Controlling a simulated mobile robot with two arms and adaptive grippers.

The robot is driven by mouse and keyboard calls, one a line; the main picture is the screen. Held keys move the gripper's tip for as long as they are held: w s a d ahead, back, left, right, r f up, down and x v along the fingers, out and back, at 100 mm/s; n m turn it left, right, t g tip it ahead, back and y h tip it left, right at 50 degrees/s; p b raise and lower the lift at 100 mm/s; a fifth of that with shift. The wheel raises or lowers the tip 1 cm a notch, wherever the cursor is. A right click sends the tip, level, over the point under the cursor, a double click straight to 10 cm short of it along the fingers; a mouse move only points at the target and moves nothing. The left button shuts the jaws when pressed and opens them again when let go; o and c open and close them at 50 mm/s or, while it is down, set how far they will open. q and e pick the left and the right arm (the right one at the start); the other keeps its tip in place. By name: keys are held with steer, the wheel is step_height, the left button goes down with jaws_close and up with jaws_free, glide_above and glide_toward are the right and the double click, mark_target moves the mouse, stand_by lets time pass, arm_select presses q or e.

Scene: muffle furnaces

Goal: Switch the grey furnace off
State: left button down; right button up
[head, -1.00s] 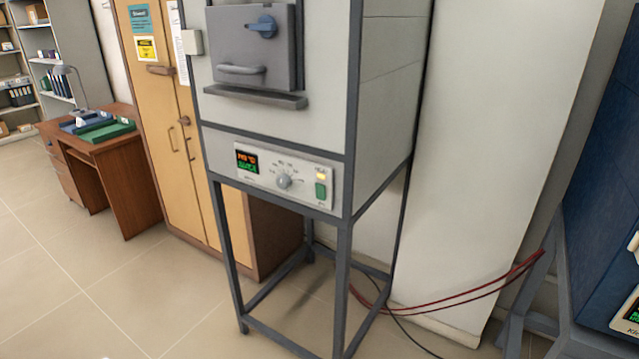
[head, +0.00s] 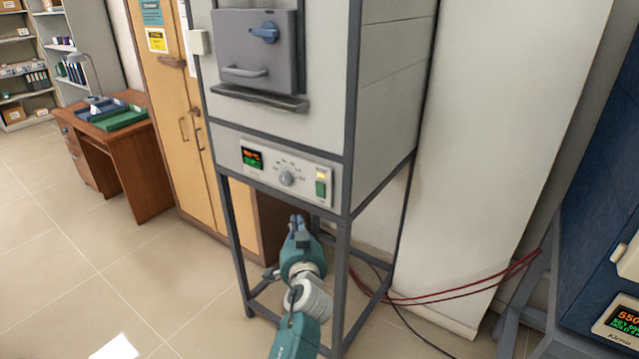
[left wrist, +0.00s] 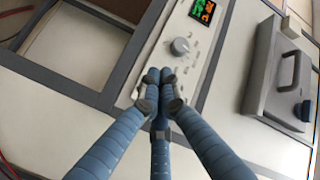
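The grey furnace (head: 390,80) stands on a dark metal frame, its door closed with a blue latch (head: 265,32). Its control panel (head: 262,178) has a lit display (head: 252,158), a round dial (head: 286,178), a lit amber lamp (head: 322,175) and a green switch (head: 321,189). My left gripper (head: 298,222) is just below the panel in the head view, pointing up, its fingers together and empty. In the left wrist view the left gripper (left wrist: 160,76) shows closed fingertips in front of the panel near the dial (left wrist: 180,46); the switch is not visible there. My right gripper is not in view.
A blue furnace (head: 590,190) with a lit display (head: 622,320) stands at the right. Red cables (head: 470,290) run behind the frame legs. A wooden cabinet (head: 170,120) and a desk (head: 125,150) are at the left. The floor at lower left is open.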

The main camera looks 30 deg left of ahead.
mark_target(320, 191)
arm_select(q)
steer(key=r, duration=0.1)
steer(key=a+r, duration=0.1)
steer(key=shift+s+r+n+y, duration=0.2)
steer(key=shift+r+n+y, duration=0.1)
steer(key=shift+r+y, duration=0.1)
steer(key=shift+w+d+r+b, duration=0.15)
steer(key=shift+w+b, duration=0.3)
steer(key=shift+w, duration=1)
steer(key=shift+w+d+r+b, duration=0.15)
steer(key=shift+w+b, duration=0.35)
steer(key=shift+w, duration=1)
steer(key=shift+w+r+b, duration=0.15)
steer(key=shift+w+b, duration=0.3)
steer(key=shift+w, duration=1)
steer(key=shift+w+b, duration=0.4)
steer(key=shift+b, duration=0.1)
